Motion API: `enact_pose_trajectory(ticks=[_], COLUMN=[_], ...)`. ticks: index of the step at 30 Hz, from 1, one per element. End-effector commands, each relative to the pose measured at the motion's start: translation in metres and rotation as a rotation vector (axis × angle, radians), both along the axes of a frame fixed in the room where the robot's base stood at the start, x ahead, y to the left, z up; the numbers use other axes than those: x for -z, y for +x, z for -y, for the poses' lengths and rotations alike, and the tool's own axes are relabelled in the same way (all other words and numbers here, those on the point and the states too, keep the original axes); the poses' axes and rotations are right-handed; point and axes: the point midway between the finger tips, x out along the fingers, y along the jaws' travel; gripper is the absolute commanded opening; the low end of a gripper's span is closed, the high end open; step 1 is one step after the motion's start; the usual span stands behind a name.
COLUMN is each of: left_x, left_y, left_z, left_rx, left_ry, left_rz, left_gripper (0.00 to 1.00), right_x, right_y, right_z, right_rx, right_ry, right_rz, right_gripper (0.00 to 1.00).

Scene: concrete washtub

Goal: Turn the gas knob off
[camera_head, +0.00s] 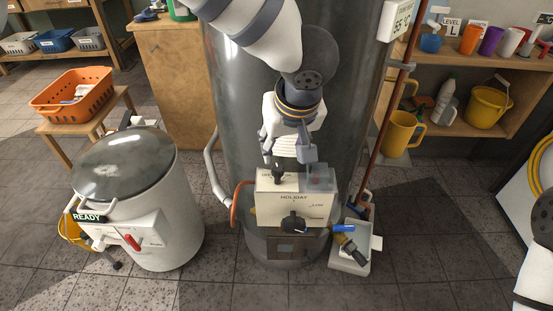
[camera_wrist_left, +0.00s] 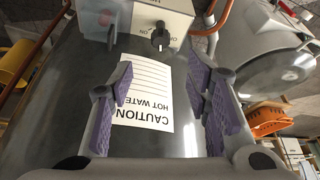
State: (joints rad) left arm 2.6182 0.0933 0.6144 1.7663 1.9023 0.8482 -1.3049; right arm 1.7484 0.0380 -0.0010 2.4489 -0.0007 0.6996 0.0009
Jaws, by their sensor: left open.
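A cream control box (camera_head: 263,208) is on the front of the tall grey metal boiler (camera_head: 235,110). A small black knob (camera_head: 278,174) is at the box's upper left; in the left wrist view the black knob (camera_wrist_left: 160,37) sits near small OFF and ON letters. A larger black dial (camera_head: 293,223) is lower, below the word HOLIDAY. My left gripper (camera_head: 290,156) is open just above the box, with its fingers apart and nothing between them. It does not touch the knob in the left wrist view. The knob's exact setting is unclear.
A clear cover (camera_head: 320,179) stands right of the knob. A caution sheet (camera_wrist_left: 145,92) is on the boiler. A white lidded tub (camera_head: 160,220) stands left, an orange hose (camera_head: 236,200) beside the box, and a small white tray (camera_head: 350,262) lower right. Part of my right arm shows at the right edge.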

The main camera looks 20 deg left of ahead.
Motion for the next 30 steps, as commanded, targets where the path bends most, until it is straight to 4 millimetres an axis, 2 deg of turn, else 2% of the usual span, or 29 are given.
enact_pose_trajectory(ticks=[1,3,9,15,22,23,28,30], left_x=[0.021,0.040,0.081,0.096,0.096,0.096,0.096,0.096], left_y=[0.003,0.009,0.024,0.032,0.032,0.032,0.032,0.032], left_z=[-0.003,-0.007,-0.016,-0.020,-0.020,-0.020,-0.021,-0.021], left_rx=[0.000,0.001,0.001,0.000,0.001,0.001,0.000,0.000], left_ry=[0.005,0.005,0.005,0.004,0.004,0.004,0.004,0.004], left_rz=[-0.015,-0.016,-0.012,-0.006,-0.005,-0.005,-0.005,-0.005], left_gripper=[0.44,0.44,0.44,0.44,0.44,0.42,0.04,0.00], right_x=[0.007,0.011,0.021,0.024,0.023,0.023,0.023,0.023], right_y=[-0.006,-0.011,-0.019,-0.022,-0.022,-0.022,-0.021,-0.022], right_z=[0.000,0.000,0.000,0.000,0.000,0.000,0.000,0.000], right_rx=[0.000,0.000,-0.002,-0.003,-0.003,-0.003,-0.003,-0.003], right_ry=[0.000,-0.001,0.000,0.000,0.000,0.000,0.000,0.000], right_rz=[-0.022,-0.036,-0.065,-0.073,-0.072,-0.072,-0.072,-0.072], right_gripper=[0.40,0.40,0.40,0.40,0.40,0.40,0.40,0.40])
